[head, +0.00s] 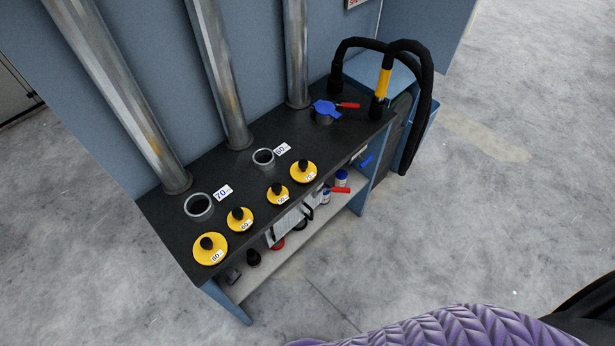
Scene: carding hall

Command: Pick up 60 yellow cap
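Several yellow caps with black knobs sit in a slanting row along the front edge of a dark bench top (165,212). The second from the near left end is the cap whose small label seems to read 60 (239,219). To its left is a larger cap labelled 80 (210,249). To its right is a smaller cap (278,194), perhaps labelled 50, and then another cap (303,171) with a label too small to read surely. The caps stand apart from one another. Neither of my grippers is in view.
Behind the caps are two open pipe rings (199,207), (263,158), with number cards beside them. Metal pipes (223,85) rise along the back. A blue fitting (324,108) and black hoses (419,115) stand at the far end. A cluttered shelf (247,287) lies below.

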